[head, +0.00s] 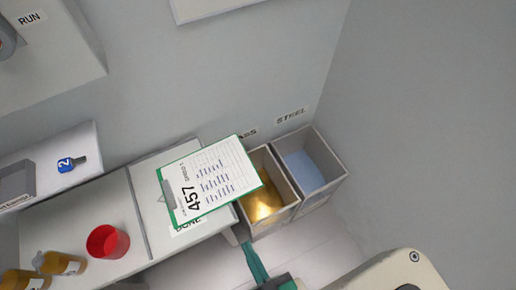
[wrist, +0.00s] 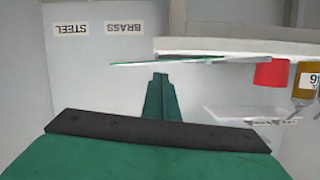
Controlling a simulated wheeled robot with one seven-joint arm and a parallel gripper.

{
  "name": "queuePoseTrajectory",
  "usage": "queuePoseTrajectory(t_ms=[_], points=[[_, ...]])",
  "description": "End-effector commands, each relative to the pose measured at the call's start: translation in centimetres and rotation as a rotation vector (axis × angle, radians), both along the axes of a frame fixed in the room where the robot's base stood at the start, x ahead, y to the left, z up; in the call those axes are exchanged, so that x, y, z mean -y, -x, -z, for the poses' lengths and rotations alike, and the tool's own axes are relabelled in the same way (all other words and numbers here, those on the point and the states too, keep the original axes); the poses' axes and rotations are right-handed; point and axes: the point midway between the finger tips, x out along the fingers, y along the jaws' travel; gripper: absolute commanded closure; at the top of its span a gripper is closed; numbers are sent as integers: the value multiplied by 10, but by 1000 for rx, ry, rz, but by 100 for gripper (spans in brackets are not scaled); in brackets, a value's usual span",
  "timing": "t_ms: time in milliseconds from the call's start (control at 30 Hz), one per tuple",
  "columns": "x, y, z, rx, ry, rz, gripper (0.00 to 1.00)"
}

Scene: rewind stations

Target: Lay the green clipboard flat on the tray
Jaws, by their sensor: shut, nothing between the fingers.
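The green clipboard (head: 214,178) holds a white sheet marked 457 and has a grey clip at its left end. It lies about level over a pale surface (head: 150,190) with a partly covered label, seemingly the tray. Its right end sticks out past that surface, over the near bin's corner in the head view. In the wrist view, which is upside down, the clipboard (wrist: 190,62) shows as a thin edge; I cannot tell whether it touches everywhere. My gripper (head: 246,246) is shut and empty, apart from the clipboard, below its right end in the head view. Its fingers (wrist: 160,78) point towards the clipboard.
A bin with brass-coloured contents (head: 262,203) and a steel bin with blue contents (head: 304,168) stand right of the surface against the wall. A red cup (head: 107,242) and amber bottles (head: 62,263) stand to the left. A wall shelf (head: 85,145) holds a blue tag (head: 68,164).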

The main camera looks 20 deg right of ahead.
Motion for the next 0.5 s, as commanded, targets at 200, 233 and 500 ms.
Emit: queuePoseTrajectory(t_ms=[200, 233, 500], points=[[86, 12, 83, -297, -148, 48, 100], [101, 12, 93, -337, -170, 66, 100], [228, -16, 137, -637, -352, 291, 100]])
